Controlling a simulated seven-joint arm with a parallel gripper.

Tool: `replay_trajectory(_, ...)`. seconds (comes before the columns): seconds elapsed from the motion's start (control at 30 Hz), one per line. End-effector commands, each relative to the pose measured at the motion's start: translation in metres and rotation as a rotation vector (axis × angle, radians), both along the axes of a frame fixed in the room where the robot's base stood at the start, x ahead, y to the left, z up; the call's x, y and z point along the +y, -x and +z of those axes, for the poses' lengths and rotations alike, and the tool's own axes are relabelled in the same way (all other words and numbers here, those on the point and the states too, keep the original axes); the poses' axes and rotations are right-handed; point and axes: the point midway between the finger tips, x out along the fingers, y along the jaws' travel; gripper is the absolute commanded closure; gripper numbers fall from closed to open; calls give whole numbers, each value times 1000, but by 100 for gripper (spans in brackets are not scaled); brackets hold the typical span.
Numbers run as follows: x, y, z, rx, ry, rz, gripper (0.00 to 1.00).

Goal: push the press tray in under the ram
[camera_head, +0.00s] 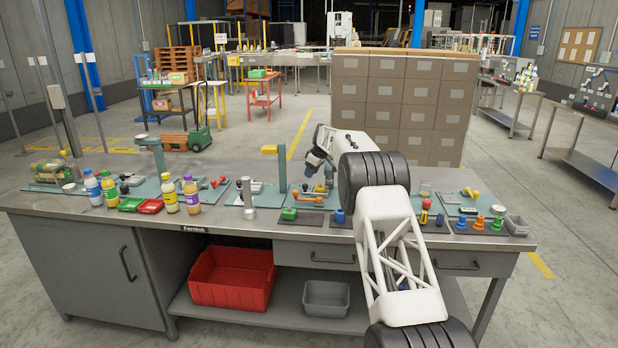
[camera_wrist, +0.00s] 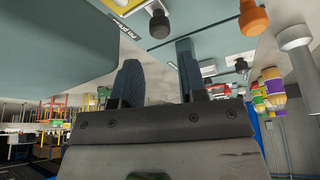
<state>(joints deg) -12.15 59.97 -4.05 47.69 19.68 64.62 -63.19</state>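My gripper (camera_head: 309,172) is above the middle of the bench, just right of a teal post with a yellow head (camera_head: 270,149). In the wrist view its two dark fingers (camera_wrist: 158,78) stand apart with nothing between them. A teal plate with an orange handle (camera_head: 308,198) lies below and in front of the gripper. A second teal post with an overhanging head (camera_head: 150,140) stands further left. Either post could be the press; the ram and the press tray are too small to make out for certain. My arm hides part of the bench right of the gripper.
A grey upright device (camera_head: 247,192) stands left of the plate. The bench's front edge has little free room.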

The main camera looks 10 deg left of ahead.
Motion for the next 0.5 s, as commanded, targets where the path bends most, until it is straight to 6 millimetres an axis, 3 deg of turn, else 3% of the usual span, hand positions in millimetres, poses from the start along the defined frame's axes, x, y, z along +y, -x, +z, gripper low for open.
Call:
replay_trajectory(0.27,14,6,-6,-77,168,222,61)
replay_trajectory(0.5,32,12,-9,-173,472,634,61)
